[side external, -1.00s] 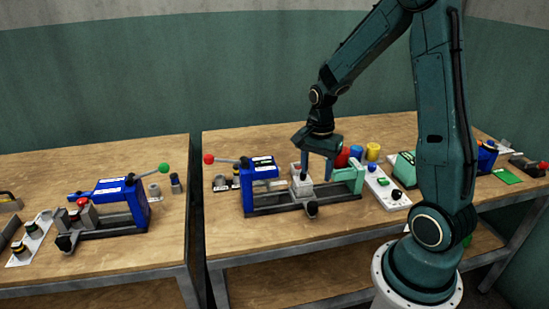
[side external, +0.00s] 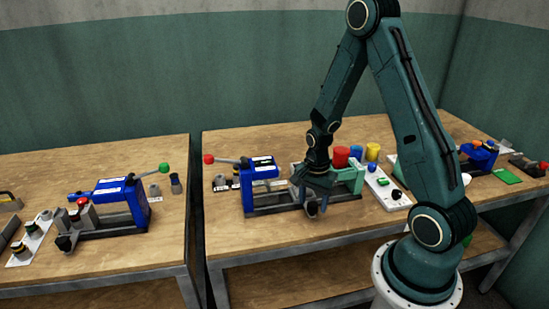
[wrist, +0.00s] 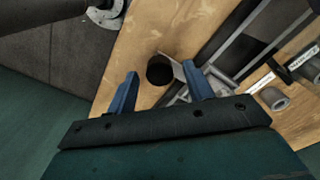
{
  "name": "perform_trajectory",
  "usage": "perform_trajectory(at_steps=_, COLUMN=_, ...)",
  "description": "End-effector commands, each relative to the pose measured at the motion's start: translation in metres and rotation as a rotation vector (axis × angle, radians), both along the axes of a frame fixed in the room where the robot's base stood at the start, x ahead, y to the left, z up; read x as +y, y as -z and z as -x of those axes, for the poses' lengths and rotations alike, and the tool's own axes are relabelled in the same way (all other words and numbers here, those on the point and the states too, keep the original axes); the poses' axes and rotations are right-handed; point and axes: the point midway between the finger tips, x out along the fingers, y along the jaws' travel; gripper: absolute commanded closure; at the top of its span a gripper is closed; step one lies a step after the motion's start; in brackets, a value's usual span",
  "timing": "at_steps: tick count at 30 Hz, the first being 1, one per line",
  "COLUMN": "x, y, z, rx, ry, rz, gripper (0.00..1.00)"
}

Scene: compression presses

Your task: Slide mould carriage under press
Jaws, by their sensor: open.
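The blue press (side external: 262,170) with a red-knobbed lever stands on the right bench, at the left end of dark rails (side external: 270,209). The mould carriage is mostly hidden behind my gripper in the side view. Its dark round handle knob (side external: 311,209) shows at the front of the rails, and in the wrist view the knob (wrist: 160,70) lies between the fingertips. My gripper (side external: 313,205) is open and low over the carriage, right of the press, fingers pointing down. In the wrist view my gripper (wrist: 160,72) has its blue fingers spread either side of the knob; contact cannot be told.
A pale green block (side external: 348,180) stands at the rails' right end. A second blue press (side external: 120,196) with a green-knobbed lever is on the left bench. Bare wood lies in front of the rails.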

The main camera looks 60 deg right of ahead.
Motion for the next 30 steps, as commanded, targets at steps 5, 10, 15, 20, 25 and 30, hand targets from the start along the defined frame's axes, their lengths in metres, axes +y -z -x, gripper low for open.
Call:
perform_trajectory(at_steps=5, x=0.0002, y=0.0081, z=0.0004, rx=0.001, ry=0.0, rz=-0.001, gripper=0.48)
perform_trajectory(at_steps=10, x=0.0001, y=0.0096, z=0.0002, rx=0.0, ry=0.0, rz=0.0, gripper=0.48)
perform_trajectory(at_steps=15, x=0.0001, y=0.0095, z=0.0002, rx=0.0, ry=0.0, rz=0.0, gripper=0.48)
perform_trajectory(at_steps=20, x=0.0001, y=0.0094, z=0.0002, rx=0.0, ry=0.0, rz=0.0, gripper=0.8)
perform_trajectory(at_steps=25, x=0.0001, y=0.0093, z=0.0002, rx=0.0, ry=0.0, rz=0.0, gripper=1.0)
perform_trajectory(at_steps=30, x=0.0031, y=0.0093, z=-0.0032, rx=0.0, ry=-0.002, rz=0.0, gripper=1.0)
